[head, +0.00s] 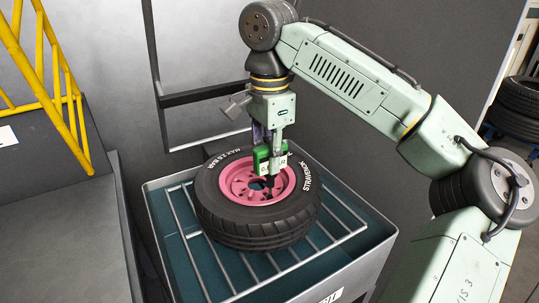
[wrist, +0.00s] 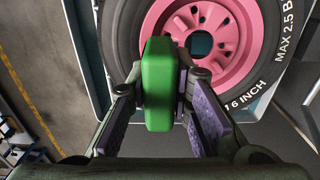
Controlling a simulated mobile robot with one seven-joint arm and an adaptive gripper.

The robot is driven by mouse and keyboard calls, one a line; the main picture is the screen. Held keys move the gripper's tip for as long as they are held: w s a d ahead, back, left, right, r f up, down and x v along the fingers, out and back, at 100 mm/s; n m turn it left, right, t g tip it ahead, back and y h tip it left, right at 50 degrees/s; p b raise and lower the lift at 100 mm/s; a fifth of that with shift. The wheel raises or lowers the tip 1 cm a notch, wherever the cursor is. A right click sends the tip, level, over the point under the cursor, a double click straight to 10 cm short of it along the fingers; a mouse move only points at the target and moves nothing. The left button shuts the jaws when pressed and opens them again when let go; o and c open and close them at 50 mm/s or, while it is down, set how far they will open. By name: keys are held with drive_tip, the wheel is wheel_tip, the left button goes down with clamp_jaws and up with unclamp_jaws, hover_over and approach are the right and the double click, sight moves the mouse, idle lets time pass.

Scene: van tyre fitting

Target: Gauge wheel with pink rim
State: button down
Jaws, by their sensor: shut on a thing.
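The wheel with the pink rim (head: 234,178) lies flat in a black tyre (head: 255,218), on a metal rack. My gripper (head: 270,150) is above the rim, shut on a green gauge (head: 262,160). In the wrist view the green gauge (wrist: 159,85) sits between the purple pads of my gripper (wrist: 165,110), and the pink rim (wrist: 228,25) shows behind it. The gauge's lower end is over the rim in the head view. I cannot tell whether it touches the wheel. White lettering shows on the tyre wall.
The rack bars (head: 200,255) span a teal-floored open bin (head: 375,225) with raised edges. A yellow frame (head: 50,70) stands at the left beside a grey surface (head: 60,240). Stacked tyres (head: 520,95) stand at the far right.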

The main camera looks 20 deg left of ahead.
drive_tip(key=shift+f+b, duration=0.35)
drive_tip(key=shift+f, duration=0.35)
drive_tip(key=shift+r, duration=0.15)
idle(0.8)
drive_tip(key=shift+r+p, duration=1.7)
drive_tip(key=shift+r, duration=1.2)
drive_tip(key=shift+f, duration=0.15)
